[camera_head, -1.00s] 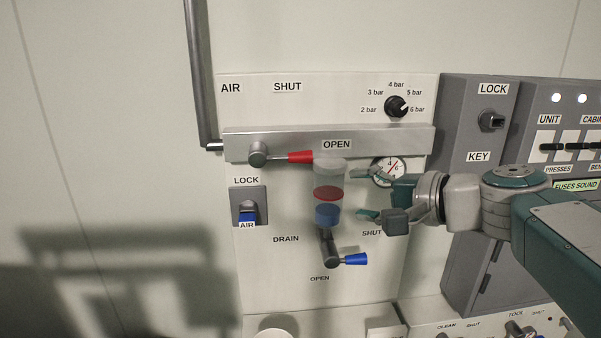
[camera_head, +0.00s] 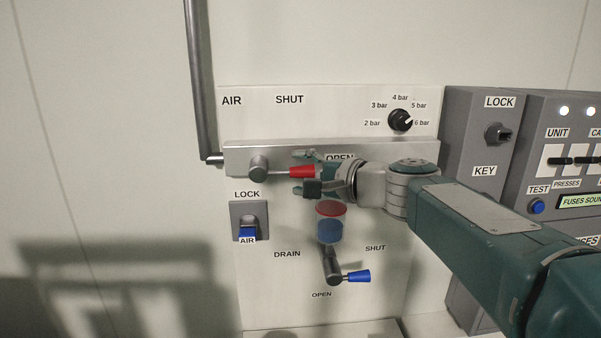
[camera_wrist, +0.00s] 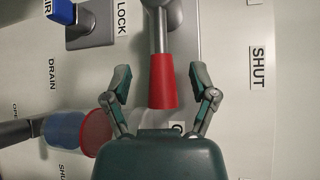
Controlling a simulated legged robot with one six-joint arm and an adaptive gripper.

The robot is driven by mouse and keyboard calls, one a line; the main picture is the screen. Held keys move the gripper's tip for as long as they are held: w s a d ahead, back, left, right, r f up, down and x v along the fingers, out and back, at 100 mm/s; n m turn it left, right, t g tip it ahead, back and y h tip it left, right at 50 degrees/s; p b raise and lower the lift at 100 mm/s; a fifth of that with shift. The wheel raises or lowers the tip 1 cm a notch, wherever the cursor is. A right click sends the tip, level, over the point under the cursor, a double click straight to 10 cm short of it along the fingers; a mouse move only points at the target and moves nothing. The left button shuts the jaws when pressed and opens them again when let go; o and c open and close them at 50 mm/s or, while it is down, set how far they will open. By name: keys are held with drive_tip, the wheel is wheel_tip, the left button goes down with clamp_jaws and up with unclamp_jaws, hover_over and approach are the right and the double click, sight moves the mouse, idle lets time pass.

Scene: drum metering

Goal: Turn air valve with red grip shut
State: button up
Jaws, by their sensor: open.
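The air valve's red grip (camera_head: 302,172) sits on a metal lever that points right from its round hub (camera_head: 259,167) toward the OPEN label. The SHUT label (camera_head: 289,100) is above the lever. My gripper (camera_head: 305,172) is open at the grip's right end, one finger above and one below it. In the wrist view the red grip (camera_wrist: 162,82) lies between the two spread fingers, with a gap on each side. My gripper partly covers the OPEN label and hides the pressure gauge.
A metal bar (camera_head: 230,160) runs behind the lever. Below are a red and blue filter bowl (camera_head: 330,228) and a drain valve with blue grip (camera_head: 357,277). A blue AIR lock (camera_head: 248,230) is lower left, a pressure knob (camera_head: 400,120) upper right. The panel above the lever is clear.

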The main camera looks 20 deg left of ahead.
clamp_jaws()
